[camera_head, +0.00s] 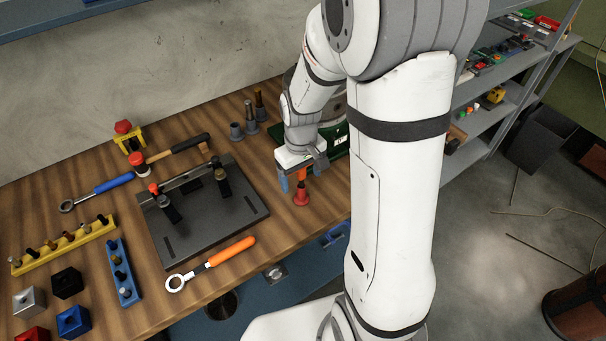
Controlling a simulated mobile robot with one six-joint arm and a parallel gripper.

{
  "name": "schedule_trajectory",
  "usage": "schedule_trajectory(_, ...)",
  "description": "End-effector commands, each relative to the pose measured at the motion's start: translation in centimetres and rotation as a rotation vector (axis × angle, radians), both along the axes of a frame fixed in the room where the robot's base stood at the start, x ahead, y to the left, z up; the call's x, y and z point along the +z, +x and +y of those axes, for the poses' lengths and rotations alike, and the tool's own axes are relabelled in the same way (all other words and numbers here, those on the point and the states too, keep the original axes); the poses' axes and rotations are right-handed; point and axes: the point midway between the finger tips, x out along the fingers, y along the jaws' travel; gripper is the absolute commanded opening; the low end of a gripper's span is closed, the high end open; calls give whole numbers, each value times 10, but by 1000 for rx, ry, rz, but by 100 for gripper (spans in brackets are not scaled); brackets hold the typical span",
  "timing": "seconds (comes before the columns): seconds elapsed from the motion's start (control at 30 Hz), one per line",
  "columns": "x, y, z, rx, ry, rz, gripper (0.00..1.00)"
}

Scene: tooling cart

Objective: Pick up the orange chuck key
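A tool with an orange handle and a ring-shaped metal end (215,262) lies on the wooden bench top, along the front edge of a dark plate. A small upright orange-red piece (301,194) stands on the bench further right. I cannot tell for sure which of the two is the orange chuck key. My gripper (301,176) points down over the upright piece. Its two fingers are apart, with the piece's orange upper part between them and a gap seeming to show on each side. My gripper is well away from the ring-ended tool.
The dark plate (202,232) carries clamps. A blue-handled ring tool (100,190), a hammer (178,147), a yellow rack (65,246), a blue rack (123,272) and several small blocks fill the left. Grey holders (251,126) stand behind my gripper. Shelves (500,75) stand at right.

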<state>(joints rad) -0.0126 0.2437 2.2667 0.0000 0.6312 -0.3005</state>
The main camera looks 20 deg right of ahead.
Motion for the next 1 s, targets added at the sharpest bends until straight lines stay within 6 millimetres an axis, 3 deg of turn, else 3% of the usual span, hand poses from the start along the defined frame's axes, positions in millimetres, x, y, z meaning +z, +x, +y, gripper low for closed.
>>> schedule_trajectory(0.27, 0, 0, 0, 0, 0, 0, 44)
schedule_trajectory(0.57, 6, 1, 0, 0, 0, -3, 44)
schedule_trajectory(1.0, 84, 1, 0, 0, 1, -5, 44)
